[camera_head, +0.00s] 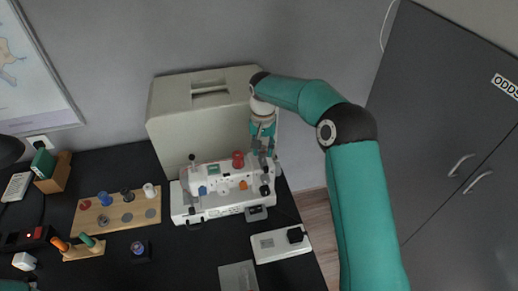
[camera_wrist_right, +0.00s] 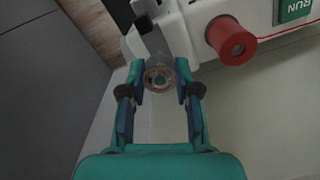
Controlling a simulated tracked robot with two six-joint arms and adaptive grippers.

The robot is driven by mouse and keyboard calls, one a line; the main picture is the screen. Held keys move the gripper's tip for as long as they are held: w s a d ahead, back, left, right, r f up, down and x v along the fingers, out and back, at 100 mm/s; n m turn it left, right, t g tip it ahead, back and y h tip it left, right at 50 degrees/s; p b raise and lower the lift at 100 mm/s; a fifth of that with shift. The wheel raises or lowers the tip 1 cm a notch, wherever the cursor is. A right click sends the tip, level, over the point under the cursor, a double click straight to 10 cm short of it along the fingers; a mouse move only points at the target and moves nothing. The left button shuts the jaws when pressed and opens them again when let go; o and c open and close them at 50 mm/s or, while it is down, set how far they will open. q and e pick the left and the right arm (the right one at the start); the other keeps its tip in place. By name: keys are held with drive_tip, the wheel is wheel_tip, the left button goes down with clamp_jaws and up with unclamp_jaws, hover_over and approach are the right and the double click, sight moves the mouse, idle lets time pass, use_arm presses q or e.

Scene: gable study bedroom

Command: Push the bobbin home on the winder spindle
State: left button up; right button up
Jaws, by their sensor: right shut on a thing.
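A white sewing machine (camera_head: 212,207) stands on the black desk, and its right end also shows in the right wrist view (camera_wrist_right: 190,15). My right gripper (camera_head: 263,149) points down over the right end of its top. In the right wrist view my right gripper (camera_wrist_right: 160,84) is shut on a round bobbin (camera_wrist_right: 160,77), seen end-on between the fingertips. The bobbin is beside a grey lever (camera_wrist_right: 155,40) at the machine's end. The winder spindle cannot be made out clearly, so I cannot tell how far the bobbin sits on it.
A red spool (camera_wrist_right: 232,40) stands on the machine top close to my right gripper. A beige machine cover (camera_head: 170,130) stands behind. A wooden rack (camera_head: 90,219) with spools is at the left.

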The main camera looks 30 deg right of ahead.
sight(263, 155)
use_arm(q)
drive_tip(key=shift+f+b, duration=0.6)
drive_tip(key=shift+f, duration=0.05)
use_arm(e)
drive_tip(key=shift+f, duration=0.8)
use_arm(q)
drive_tip(key=shift+f, duration=0.25)
use_arm(e)
drive_tip(key=shift+f, duration=0.35)
use_arm(q)
drive_tip(key=shift+f+b, duration=0.25)
drive_tip(key=shift+b, duration=0.25)
use_arm(e)
drive_tip(key=shift+f, duration=0.45)
drive_tip(key=o, duration=0.9)
drive_tip(key=shift+r, duration=0.15)
use_arm(q)
drive_tip(key=shift+s, duration=0.2)
use_arm(e)
drive_tip(key=shift+r, duration=3.85)
